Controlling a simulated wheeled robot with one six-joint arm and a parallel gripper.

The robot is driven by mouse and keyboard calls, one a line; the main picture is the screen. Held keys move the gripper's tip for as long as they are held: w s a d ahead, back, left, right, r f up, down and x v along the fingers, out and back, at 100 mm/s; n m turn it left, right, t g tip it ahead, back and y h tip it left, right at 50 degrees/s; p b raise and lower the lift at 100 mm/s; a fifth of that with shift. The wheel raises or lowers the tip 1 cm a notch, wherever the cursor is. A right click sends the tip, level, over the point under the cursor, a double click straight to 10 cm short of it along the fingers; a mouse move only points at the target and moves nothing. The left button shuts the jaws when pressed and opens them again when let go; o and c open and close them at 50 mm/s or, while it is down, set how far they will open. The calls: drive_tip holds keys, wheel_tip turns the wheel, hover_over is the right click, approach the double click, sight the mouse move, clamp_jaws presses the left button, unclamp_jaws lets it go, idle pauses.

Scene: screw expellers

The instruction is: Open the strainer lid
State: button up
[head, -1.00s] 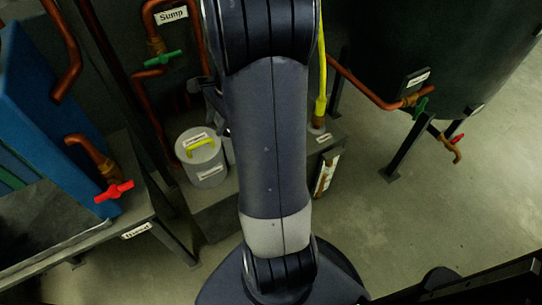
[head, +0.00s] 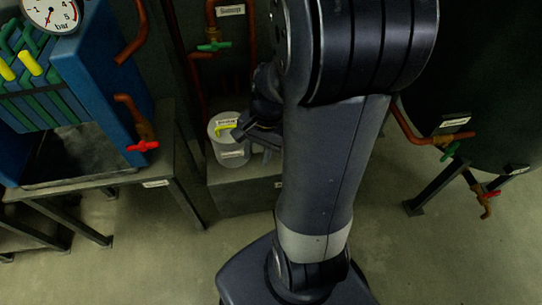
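The strainer (head: 234,160) is a pale grey cylinder on a low grey block, left of my arm in the head view. My gripper (head: 240,131) is dark and lies over the right side of the lid, close to the right end of the handle. The gripper partly covers the lid. I cannot tell whether its fingers touch the handle or how far apart they are. My arm hides what lies right of the strainer.
A blue machine with a pressure gauge (head: 52,12) stands at left on a metal table (head: 184,168), with a red valve handle (head: 143,146). A green valve (head: 214,46) is on copper pipes behind the strainer. A dark tank (head: 500,70) stands at right. Floor in front is clear.

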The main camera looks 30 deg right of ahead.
drive_tip(key=shift+s+r+n, duration=0.15)
drive_tip(key=shift+s+n, duration=0.25)
drive_tip(key=shift+s, duration=0.4)
